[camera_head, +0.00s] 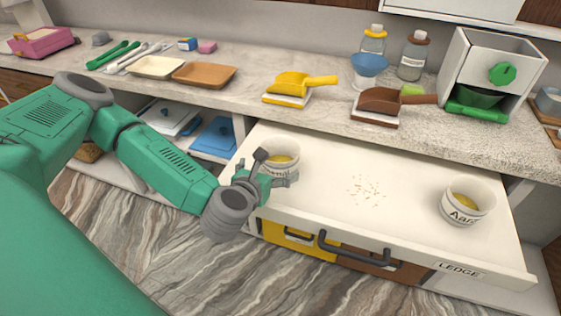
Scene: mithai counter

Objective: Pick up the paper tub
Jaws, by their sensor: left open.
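Two white paper tubs with printed labels and yellowish contents stand upright on the white pull-out ledge (345,226). The left paper tub (283,150) is at the ledge's left end, partly hidden by my gripper. The right paper tub (466,208) stands near the right end, its label partly readable as "Aara". My left gripper (276,168) is open at the left tub, with its fingers in front of and beside the tub's near side. I cannot tell whether they touch it. My right gripper is out of view.
Small crumbs (366,189) lie mid-ledge. On the counter behind are a yellow scoop (300,84), a brown scoop (390,100), bottles with a blue funnel (369,64) and a white dispenser box (462,59). Trays (205,74) are farther left. The ledge between the tubs is otherwise clear.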

